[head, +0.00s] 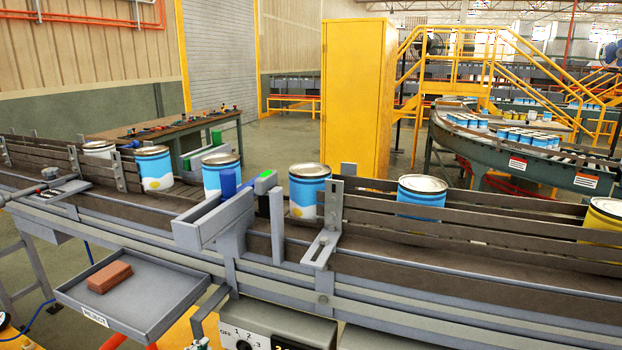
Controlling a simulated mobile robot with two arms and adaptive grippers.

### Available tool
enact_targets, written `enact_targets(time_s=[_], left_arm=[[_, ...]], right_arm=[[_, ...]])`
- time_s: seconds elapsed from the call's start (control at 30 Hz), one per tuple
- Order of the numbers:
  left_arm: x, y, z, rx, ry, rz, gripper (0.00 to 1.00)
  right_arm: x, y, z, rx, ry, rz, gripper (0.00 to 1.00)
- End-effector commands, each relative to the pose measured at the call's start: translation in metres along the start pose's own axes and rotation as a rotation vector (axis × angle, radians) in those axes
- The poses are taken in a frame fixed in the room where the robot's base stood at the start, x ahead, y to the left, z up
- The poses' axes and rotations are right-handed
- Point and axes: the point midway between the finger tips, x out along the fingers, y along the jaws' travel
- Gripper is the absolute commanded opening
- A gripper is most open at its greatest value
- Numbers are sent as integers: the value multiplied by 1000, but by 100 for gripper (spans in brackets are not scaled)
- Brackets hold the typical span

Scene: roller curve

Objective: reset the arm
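A grey arm (215,218) stands on the near side rail of the roller conveyor and reaches at an angle over the belt. A green piece (265,182) and a blue piece (228,184) show near its far end. A blue and white can (221,172) stands on the belt just behind and left of the arm; another can (308,190) stands to its right. I cannot tell whether the arm touches either can. A control box (270,328) with a dial marked OFF, 1, 2, 3 is below, cut by the bottom edge. Neither of my grippers shows clearly.
A grey REJECT tray (150,300) holding a reddish brick (110,277) juts out below the conveyor. More cans (153,168) stand along the belt. A grey bracket (325,235) rises right of the arm. A yellow cabinet (353,100) and a workbench (160,128) stand behind.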

Motion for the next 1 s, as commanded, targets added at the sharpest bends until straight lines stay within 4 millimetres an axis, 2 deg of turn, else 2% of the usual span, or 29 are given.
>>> enact_targets(time_s=[0.03, 0.1, 0.2, 0.4, 0.7, 0.8, 1.0], left_arm=[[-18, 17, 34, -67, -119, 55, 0], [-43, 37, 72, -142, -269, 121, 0], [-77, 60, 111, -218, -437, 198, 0], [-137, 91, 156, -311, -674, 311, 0], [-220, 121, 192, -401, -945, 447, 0], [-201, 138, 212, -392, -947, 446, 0], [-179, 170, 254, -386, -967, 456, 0]], right_arm=[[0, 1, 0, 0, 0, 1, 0], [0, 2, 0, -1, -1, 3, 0], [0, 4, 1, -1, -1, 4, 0], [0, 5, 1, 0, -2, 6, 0], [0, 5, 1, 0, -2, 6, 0], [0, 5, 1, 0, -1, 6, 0], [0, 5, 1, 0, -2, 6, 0]])
